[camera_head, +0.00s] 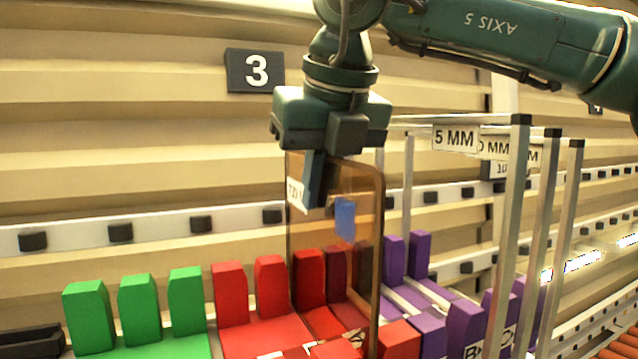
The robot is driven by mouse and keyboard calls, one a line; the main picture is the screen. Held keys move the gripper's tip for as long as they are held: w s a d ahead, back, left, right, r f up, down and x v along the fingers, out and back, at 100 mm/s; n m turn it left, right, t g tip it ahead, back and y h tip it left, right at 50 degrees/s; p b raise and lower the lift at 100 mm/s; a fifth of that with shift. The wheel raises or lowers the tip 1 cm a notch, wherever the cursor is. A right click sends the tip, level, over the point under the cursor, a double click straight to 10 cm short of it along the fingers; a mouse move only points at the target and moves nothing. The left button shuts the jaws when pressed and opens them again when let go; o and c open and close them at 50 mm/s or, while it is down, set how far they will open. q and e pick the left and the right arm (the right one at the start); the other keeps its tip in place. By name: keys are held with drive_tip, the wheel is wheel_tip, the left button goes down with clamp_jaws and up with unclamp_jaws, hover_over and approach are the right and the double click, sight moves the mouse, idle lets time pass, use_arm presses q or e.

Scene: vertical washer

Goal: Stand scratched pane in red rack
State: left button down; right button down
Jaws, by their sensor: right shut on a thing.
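My right gripper (318,180) points down at the top edge of a brown-tinted see-through pane (308,222) and is shut on it. The pane hangs upright, with a white label near its upper left and a blue patch (345,219) on its face. Its lower part overlaps the red rack (250,338), whose upright red blocks show beside and through the pane. I cannot tell whether its bottom edge touches the rack. No scratch can be made out. My left gripper is not in view.
A green rack (140,308) stands left of the red one, and a purple rack (465,325) stands right. Metal frames (515,200) with a "5 MM" sign (455,138) rise at the right. A rail with dark rollers (120,232) runs behind. A "3" sign (256,71) hangs on the wall.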

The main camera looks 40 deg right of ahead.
drive_tip(key=shift+f, duration=0.3)
idle(0.4)
drive_tip(key=c, duration=1.6)
unclamp_jaws()
drive_tip(key=shift+o, duration=0.4)
drive_tip(key=shift+f+b, duration=0.15)
drive_tip(key=shift+b, duration=0.15)
